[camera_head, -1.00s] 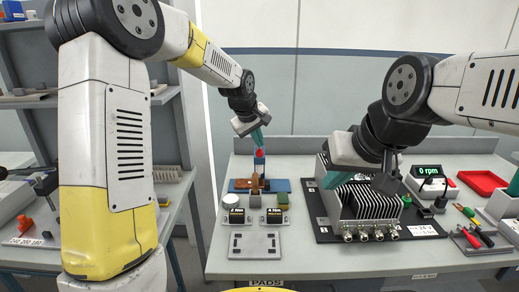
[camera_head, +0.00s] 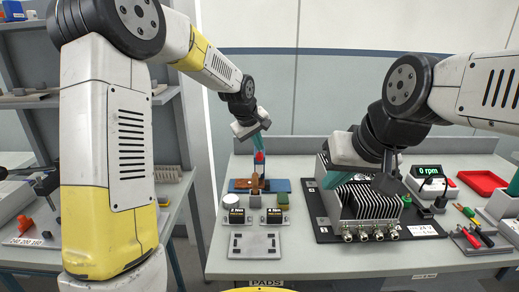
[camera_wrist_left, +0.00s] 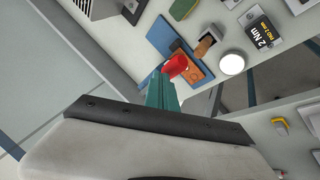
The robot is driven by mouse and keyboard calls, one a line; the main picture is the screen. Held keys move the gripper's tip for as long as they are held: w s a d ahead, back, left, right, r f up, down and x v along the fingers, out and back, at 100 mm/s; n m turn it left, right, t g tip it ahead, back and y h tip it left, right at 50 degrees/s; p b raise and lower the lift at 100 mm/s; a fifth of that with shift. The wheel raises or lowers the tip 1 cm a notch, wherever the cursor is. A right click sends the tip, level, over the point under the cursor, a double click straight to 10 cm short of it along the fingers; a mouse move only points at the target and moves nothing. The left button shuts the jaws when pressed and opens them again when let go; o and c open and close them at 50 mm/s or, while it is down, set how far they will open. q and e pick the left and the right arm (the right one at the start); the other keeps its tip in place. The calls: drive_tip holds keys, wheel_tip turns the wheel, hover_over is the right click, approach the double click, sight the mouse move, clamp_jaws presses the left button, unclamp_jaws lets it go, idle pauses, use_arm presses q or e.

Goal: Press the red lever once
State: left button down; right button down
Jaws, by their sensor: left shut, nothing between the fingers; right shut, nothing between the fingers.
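The red lever (camera_head: 259,157) stands on a blue fixture (camera_head: 278,186) at the back left of the bench, with a brown block (camera_head: 256,183) in front. It also shows in the left wrist view (camera_wrist_left: 175,66). My left gripper (camera_head: 258,146) is shut, its teal fingers pointing down at the top of the lever. In the left wrist view the fingertips (camera_wrist_left: 162,80) overlap the red knob's edge; they appear to touch it, though the exact contact is hard to tell. My right gripper (camera_head: 334,180) is shut beside the finned metal box, partly hidden.
The finned metal box (camera_head: 368,203) stands on a black mat (camera_head: 325,232) at the middle right. Two torque-labelled blocks (camera_head: 237,216) and a grey plate (camera_head: 255,245) lie in front of the lever fixture. A red tray (camera_head: 482,181) and hand tools lie at the right.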

use_arm(q)
drive_tip(key=shift+s+f, duration=0.2)
drive_tip(key=shift+f, duration=0.4)
drive_tip(key=shift+s+f, duration=0.15)
drive_tip(key=shift+f, duration=0.45)
idle(0.9)
drive_tip(key=shift+w+r, duration=0.25)
drive_tip(key=shift+r, duration=0.55)
drive_tip(key=shift+w+r, duration=0.2)
drive_tip(key=shift+r, duration=0.6)
drive_tip(key=shift+w+r, duration=0.25)
drive_tip(key=shift+r, duration=0.55)
drive_tip(key=shift+r, duration=0.1)
drive_tip(key=shift+w+r, duration=0.3)
drive_tip(key=shift+r, duration=0.6)
drive_tip(key=shift+w+r, duration=0.25)
drive_tip(key=shift+r, duration=0.65)
drive_tip(key=shift+w+r, duration=0.1)
drive_tip(key=shift+r, duration=0.4)
